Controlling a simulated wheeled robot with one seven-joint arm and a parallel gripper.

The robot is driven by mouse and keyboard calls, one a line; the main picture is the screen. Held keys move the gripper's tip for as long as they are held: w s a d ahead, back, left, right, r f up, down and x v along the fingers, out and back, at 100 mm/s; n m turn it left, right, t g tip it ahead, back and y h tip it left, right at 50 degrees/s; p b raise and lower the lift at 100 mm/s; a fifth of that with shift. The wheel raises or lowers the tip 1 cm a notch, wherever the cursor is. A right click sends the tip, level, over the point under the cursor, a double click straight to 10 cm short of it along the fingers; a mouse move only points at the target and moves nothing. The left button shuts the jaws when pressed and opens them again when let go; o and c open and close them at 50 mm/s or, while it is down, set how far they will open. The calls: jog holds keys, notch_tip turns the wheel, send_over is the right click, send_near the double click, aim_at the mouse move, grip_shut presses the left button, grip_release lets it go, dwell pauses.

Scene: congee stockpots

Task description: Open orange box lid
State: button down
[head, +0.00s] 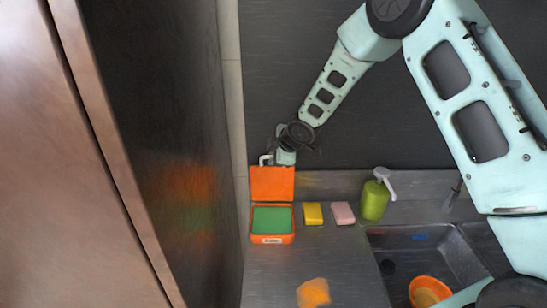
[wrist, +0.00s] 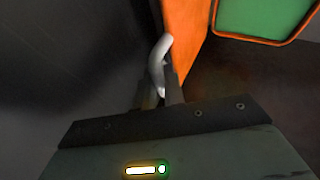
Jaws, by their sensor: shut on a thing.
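The orange box (head: 258,240) stands on the steel counter at the back left, with a green interior (head: 272,219) showing. Its orange lid (head: 272,183) is raised at the back of the box, standing up toward the wall. In the wrist view the lid (wrist: 185,35) is an orange panel at the upper middle, with the green inside (wrist: 262,15) at upper right. A pale curved handle (wrist: 158,55) on the lid sits between my fingers. My gripper (wrist: 162,95) is shut on this handle. In the head view my gripper (head: 283,158) is just above the lid's top edge.
A yellow sponge (head: 313,213), a pink sponge (head: 343,213) and a green soap bottle (head: 375,195) stand right of the box. A sink (head: 395,245) with an orange bowl (head: 430,290) is further right. An orange-yellow item (head: 313,293) lies in front. A wall is close left.

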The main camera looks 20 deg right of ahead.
jog(key=c, duration=1.5)
grip_release()
jog(key=shift+s+f, duration=0.3)
jog(key=shift+f, duration=0.15)
jog(key=w+p+v, duration=0.1)
jog(key=v, duration=1.7)
jog(key=shift+r+p, duration=0.35)
jog(key=shift+p, duration=0.05)
jog(key=shift+c, duration=0.3)
